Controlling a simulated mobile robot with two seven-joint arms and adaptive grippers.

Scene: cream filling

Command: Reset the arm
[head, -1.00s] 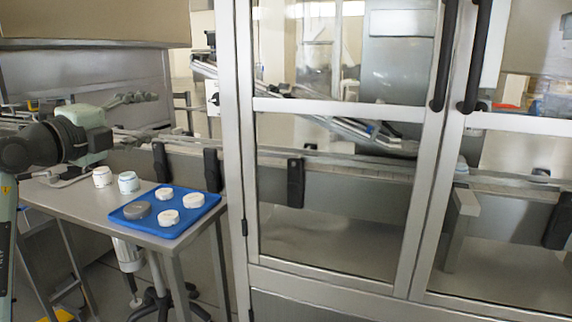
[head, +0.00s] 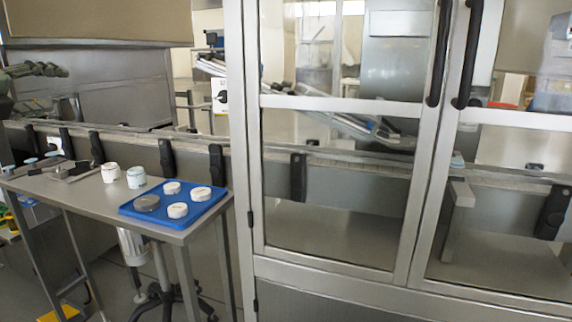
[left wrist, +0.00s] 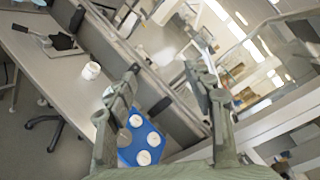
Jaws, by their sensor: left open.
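My left gripper (head: 40,70) shows at the upper left edge of the head view, raised above the conveyor and clear of the table. In the left wrist view my left gripper (left wrist: 160,74) is open, with its two fingers apart and nothing between them. Most of my left arm is outside the head view. My right gripper is in neither view.
A steel table (head: 92,196) holds two white jars, one being this jar (head: 110,172), and a blue tray (head: 178,215) with white lids and a grey one (head: 146,203). A conveyor (head: 130,148) runs behind. A glazed cabinet (head: 330,105) stands right.

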